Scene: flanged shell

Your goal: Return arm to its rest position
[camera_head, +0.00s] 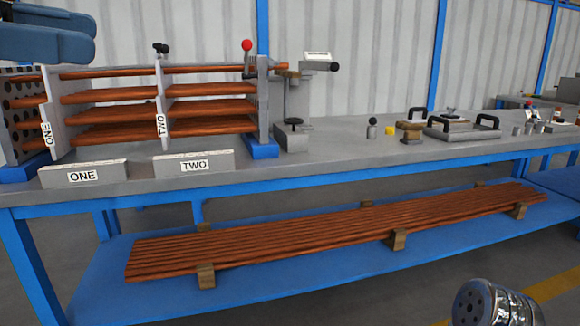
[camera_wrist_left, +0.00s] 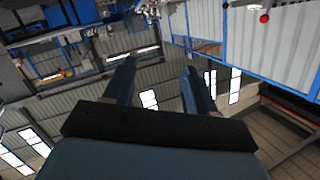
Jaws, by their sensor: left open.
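My left gripper (camera_head: 80,36) shows at the top left of the head view, in front of the wall and above the left end of the tube rack. Its two blue fingers are apart and nothing is between them. In the left wrist view the same gripper (camera_wrist_left: 160,66) has its fingers spread, with the hall's windows and wall seen past them. The right gripper is not in view.
A blue-framed bench (camera_head: 330,157) carries the tube rack (camera_head: 164,105), signs ONE (camera_head: 83,174) and TWO (camera_head: 194,164), and a handled plate (camera_head: 460,130). Tubes (camera_head: 330,235) lie on the lower shelf. A metallic cylinder (camera_head: 492,303) of unclear kind is at bottom right.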

